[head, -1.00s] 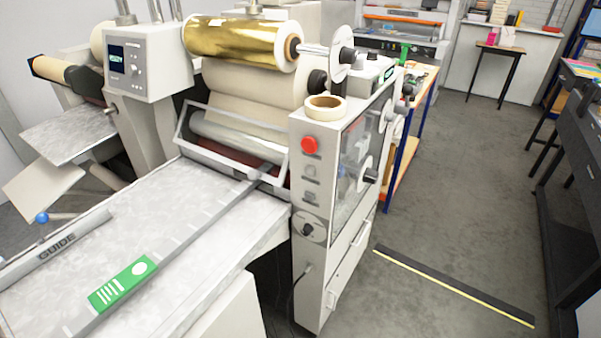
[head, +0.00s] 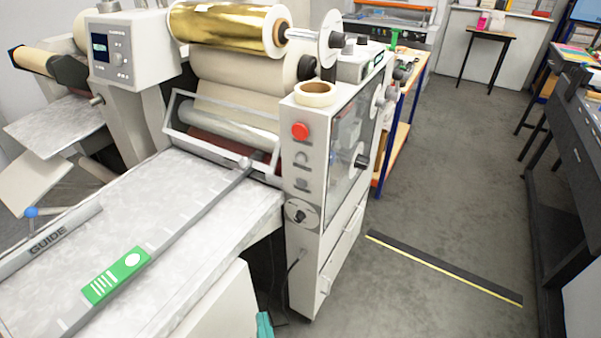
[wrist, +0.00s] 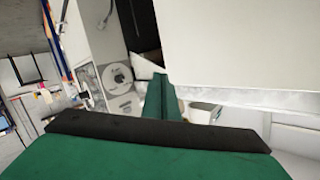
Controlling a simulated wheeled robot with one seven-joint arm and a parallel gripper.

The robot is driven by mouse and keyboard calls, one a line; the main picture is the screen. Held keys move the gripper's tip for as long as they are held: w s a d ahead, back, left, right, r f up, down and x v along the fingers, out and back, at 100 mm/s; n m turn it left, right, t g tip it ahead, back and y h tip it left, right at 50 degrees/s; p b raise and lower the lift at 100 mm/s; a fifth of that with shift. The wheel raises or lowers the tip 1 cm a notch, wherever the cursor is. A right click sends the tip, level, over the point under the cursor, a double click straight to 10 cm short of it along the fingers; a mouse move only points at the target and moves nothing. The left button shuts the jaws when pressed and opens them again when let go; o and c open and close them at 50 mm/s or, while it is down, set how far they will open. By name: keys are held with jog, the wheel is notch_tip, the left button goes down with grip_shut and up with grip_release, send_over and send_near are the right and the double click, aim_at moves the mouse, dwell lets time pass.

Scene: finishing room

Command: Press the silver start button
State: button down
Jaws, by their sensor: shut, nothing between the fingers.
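The control panel (head: 295,240) is the narrow front face of the cream machine. Below a red button (head: 300,131) it has two small grey-silver buttons, an upper one (head: 302,157) and a lower one (head: 302,183). I cannot read which is marked start. A round dial (head: 301,215) sits under them and also shows in the wrist view (wrist: 117,77). My gripper (wrist: 165,97) is shut and empty, its green fingers pointing towards the machine. A teal part of it (head: 264,325) shows at the head view's bottom edge, below and left of the buttons, apart from the panel.
The feed table (head: 205,245) with a green label (head: 116,276) juts out left of the panel. A tape roll (head: 315,92) lies on top of the cabinet. A black strip with a yellow edge (head: 440,267) lies on the floor. Open floor extends to the right.

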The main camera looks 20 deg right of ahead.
aim_at(302, 158)
jog(key=w+d+r+m, duration=0.1)
jog(key=w+d+r, duration=0.4)
jog(key=w+r, duration=0.4)
jog(key=w+d+r+m, duration=0.2)
jog(key=w+d+r, duration=0.4)
jog(key=r, duration=0.9)
jog(key=w, duration=0.3)
jog(key=shift+w+m, duration=0.15)
jog(key=shift+m, duration=0.15)
jog(key=w+d, duration=0.5)
jog(key=d, duration=0.2)
jog(key=shift+w, duration=0.2)
dwell(0.7)
jog(key=shift+w+d, duration=0.25)
jog(key=shift+d, duration=0.05)
